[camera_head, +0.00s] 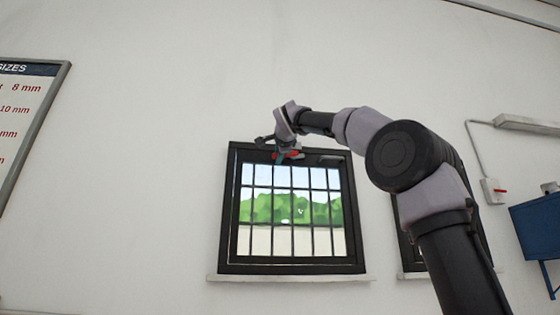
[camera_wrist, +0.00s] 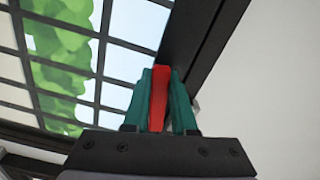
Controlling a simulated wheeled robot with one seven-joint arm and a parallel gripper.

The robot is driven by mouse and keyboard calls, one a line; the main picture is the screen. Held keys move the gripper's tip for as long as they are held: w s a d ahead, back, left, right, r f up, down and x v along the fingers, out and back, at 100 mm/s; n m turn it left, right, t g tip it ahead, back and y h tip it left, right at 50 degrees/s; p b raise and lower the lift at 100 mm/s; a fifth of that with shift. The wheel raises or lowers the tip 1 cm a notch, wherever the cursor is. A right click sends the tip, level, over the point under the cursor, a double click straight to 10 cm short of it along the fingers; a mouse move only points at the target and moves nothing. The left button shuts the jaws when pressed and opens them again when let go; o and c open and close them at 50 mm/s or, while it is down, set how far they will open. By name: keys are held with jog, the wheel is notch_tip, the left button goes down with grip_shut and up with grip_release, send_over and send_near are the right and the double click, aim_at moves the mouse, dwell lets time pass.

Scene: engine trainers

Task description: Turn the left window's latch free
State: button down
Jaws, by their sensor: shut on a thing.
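The left window (camera_head: 292,212) has a black frame and a dark grid over its panes, and it sits in the white wall in the head view. Its red latch (camera_head: 290,154) is at the top of the frame. My gripper (camera_head: 287,150) is at that top edge, at the latch. In the wrist view the latch (camera_wrist: 158,95) stands between the two teal fingers of my gripper (camera_wrist: 160,100), which are shut on it. The dark window frame (camera_wrist: 195,45) runs past just behind the fingers. The part of the latch between the fingers is partly hidden.
A second window (camera_head: 402,232) is mostly hidden behind my arm on the right. A pale sill (camera_head: 290,277) juts out below the left window. A size chart (camera_head: 25,110) hangs at the far left. A blue cabinet (camera_head: 540,230) and a switch box (camera_head: 493,191) are at the right.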

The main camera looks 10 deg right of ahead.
jog(key=shift+r+m, duration=0.75)
jog(key=shift+m, duration=0.65)
jog(key=c, duration=0.7)
grip_release()
jog(key=s, duration=1)
jog(key=shift+s, duration=0.4)
